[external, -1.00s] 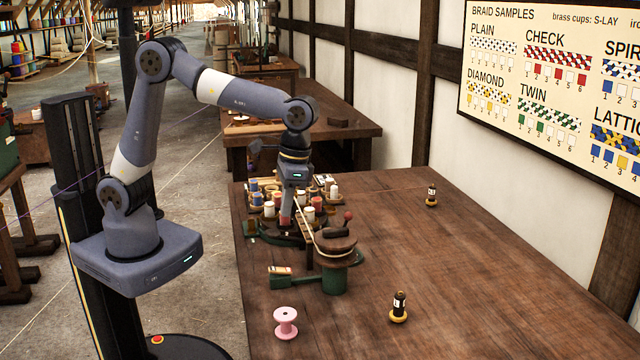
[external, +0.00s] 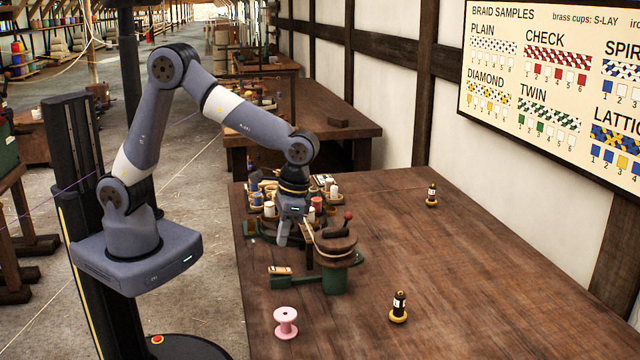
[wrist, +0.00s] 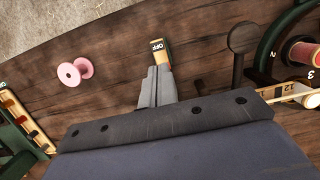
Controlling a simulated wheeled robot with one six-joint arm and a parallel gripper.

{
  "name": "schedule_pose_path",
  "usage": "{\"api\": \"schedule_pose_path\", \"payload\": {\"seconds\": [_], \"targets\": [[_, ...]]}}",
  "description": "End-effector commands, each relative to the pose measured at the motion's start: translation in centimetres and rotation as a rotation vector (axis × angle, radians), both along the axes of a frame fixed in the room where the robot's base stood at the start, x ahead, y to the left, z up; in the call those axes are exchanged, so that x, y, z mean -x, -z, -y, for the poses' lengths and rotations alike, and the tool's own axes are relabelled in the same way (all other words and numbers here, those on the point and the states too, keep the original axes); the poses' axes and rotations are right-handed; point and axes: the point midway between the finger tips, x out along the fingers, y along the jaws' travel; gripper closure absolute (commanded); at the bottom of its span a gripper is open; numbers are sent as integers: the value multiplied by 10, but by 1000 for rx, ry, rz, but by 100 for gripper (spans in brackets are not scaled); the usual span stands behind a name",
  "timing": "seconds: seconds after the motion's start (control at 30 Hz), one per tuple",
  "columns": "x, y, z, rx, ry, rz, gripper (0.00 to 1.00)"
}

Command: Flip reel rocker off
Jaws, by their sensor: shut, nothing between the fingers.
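The reel rocker (external: 280,269) is a small pale switch on the green bracket left of the take-up reel (external: 336,243). In the wrist view the rocker (wrist: 158,47) shows an OFF label at its far end, just beyond my fingertips; its near part is hidden behind them. My gripper (external: 283,242) is shut and empty, pointing down just behind the rocker in the external view. In the wrist view my gripper (wrist: 155,72) has its fingertips together, overlapping the rocker's near edge. I cannot tell whether they touch it, or which way it is tipped.
A pink spool (external: 286,322) stands in front of the rocker on the table (external: 460,260). The braiding machine with several bobbins (external: 317,203) is behind my gripper. The table's right side is mostly clear.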

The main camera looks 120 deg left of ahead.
Motion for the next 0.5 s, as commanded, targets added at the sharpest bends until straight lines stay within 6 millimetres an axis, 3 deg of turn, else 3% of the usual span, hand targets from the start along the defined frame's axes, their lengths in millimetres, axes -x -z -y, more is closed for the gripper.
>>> {"api": "schedule_pose_path", "payload": {"seconds": [0.2, 0.5], "targets": [[7, 40, 7, 1, 0, -4, 100], [10, 61, 10, 0, 0, 0, 100]]}}
